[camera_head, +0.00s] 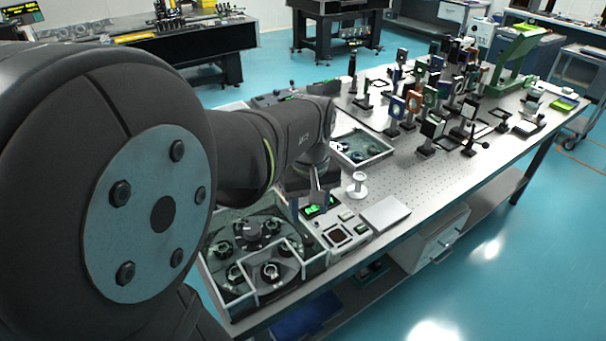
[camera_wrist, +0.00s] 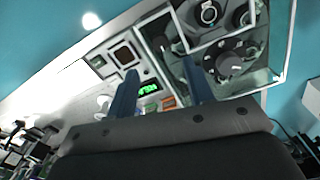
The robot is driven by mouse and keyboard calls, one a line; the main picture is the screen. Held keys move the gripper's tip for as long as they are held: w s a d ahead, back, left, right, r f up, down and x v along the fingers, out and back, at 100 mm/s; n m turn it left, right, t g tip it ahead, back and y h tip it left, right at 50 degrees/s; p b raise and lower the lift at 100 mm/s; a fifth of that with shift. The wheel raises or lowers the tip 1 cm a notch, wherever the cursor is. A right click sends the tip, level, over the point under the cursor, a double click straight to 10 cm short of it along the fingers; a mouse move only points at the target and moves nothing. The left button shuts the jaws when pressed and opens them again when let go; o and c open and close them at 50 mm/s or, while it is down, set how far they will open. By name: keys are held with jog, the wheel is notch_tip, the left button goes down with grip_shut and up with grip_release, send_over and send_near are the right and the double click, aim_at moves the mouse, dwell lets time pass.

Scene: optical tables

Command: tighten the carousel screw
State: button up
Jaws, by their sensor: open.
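The carousel (camera_head: 262,252) is a dark round plate with several round holders, inside a clear-walled box at the bottom centre of the head view. It shows partly at the upper right of the wrist view, where a dark round hub (camera_wrist: 236,66) with light marks is seen. I cannot clearly make out the screw itself. My gripper (camera_wrist: 160,66) is open, with two blue fingers apart and nothing seen between them. In the head view my gripper (camera_head: 309,203) hangs above the border between the carousel box and the control panel, partly hidden by my arm.
The control panel (camera_head: 346,232) with a green display stands right of the carousel box. A white spool-shaped stand (camera_head: 357,186) and a flat pale plate (camera_head: 385,213) are close by. Clear box walls border the carousel.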

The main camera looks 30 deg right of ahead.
notch_tip(320, 180, up, 8)
send_over(309, 239)
jog(key=shift+a+r, duration=0.1)
dwell(0.5)
notch_tip(309, 239, down, 18)
jog(key=shift+r, duration=0.2)
dwell(0.3)
